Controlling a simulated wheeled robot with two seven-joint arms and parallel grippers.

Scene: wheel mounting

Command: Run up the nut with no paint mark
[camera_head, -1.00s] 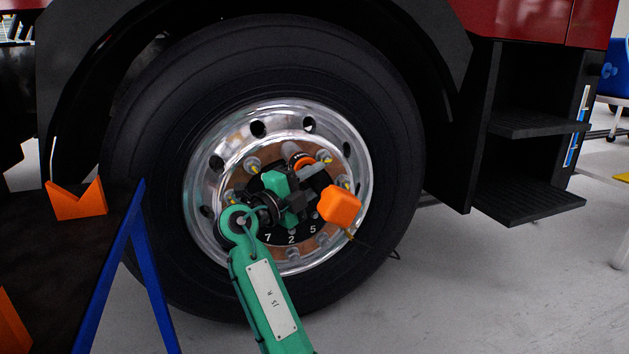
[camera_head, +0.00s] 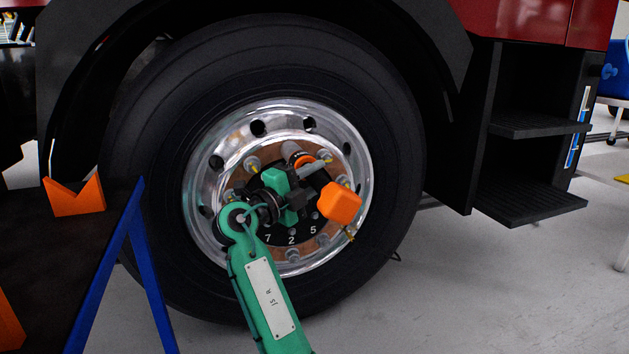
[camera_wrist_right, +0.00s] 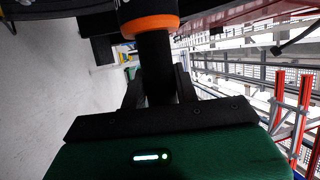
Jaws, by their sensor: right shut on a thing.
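My right gripper (camera_head: 298,200) is shut on a hand-held power tool with an orange block (camera_head: 340,203) and an orange ring (camera_head: 303,160). In the right wrist view the black handle of the tool (camera_wrist_right: 155,60) stands between the fingers, below its orange ring. The tool's grey nose (camera_head: 290,149) is at the upper part of the wheel's bolt circle; which nut it meets is hidden. Nuts with yellow marks show at the upper left (camera_head: 252,163) and upper right (camera_head: 325,156). Marks on the lower nuts (camera_head: 292,255) are too small to tell. My left gripper is not in view.
The large tyre (camera_head: 150,130) and polished rim (camera_head: 200,230) fill the middle. A dark stand with blue legs (camera_head: 100,285) and orange blocks (camera_head: 75,197) is at left. Black steps (camera_head: 530,200) are at right. The floor at lower right is clear.

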